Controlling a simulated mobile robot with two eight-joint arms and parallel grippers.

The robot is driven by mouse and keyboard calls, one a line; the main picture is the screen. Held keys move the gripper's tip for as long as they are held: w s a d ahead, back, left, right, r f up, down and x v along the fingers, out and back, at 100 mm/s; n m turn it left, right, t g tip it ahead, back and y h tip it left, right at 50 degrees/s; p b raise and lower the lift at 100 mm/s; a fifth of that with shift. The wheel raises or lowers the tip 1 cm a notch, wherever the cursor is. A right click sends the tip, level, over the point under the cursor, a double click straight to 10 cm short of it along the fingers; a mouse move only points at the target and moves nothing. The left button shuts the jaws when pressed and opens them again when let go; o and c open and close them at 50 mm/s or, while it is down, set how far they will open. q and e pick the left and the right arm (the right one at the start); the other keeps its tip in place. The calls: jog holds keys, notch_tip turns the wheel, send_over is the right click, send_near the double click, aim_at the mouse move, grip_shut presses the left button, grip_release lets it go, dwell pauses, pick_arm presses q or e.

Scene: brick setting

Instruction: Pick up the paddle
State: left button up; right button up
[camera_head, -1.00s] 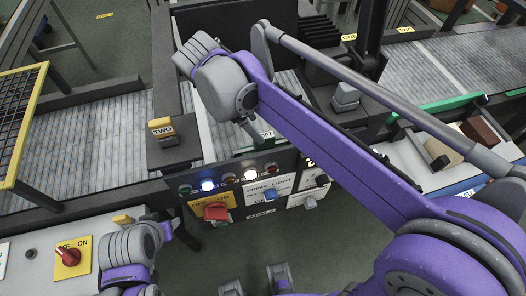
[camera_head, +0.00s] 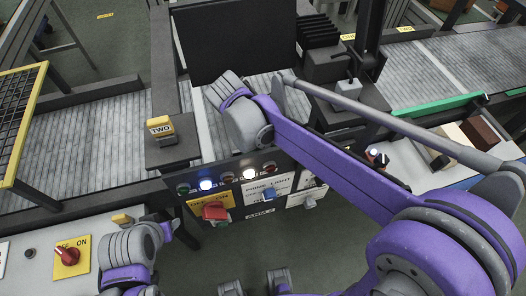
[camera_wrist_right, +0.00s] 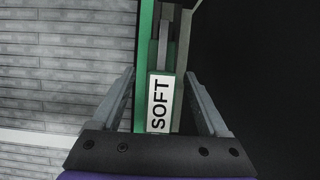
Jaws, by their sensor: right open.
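In the right wrist view, a narrow green piece with a grey bar and a white SOFT label (camera_wrist_right: 160,103) lies between the fingers of my right gripper (camera_wrist_right: 159,74). The gripper is open, with a gap on both sides of the label. I cannot tell for sure that this piece is the paddle. In the head view, the purple right arm reaches over the control panel and its links hide the fingers and the labelled piece. The grey and purple end of my left arm is at lower left in the head view; its fingers cannot be made out.
A control panel (camera_head: 231,200) with lit lamps and a red knob (camera_head: 215,211) stands below the right arm. A yellow TWO block (camera_head: 160,128) sits on a dark pedestal. A roller conveyor (camera_head: 85,150) runs left. A rotary switch (camera_head: 67,257) is at lower left.

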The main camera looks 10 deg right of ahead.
grip_shut()
dwell(1.3)
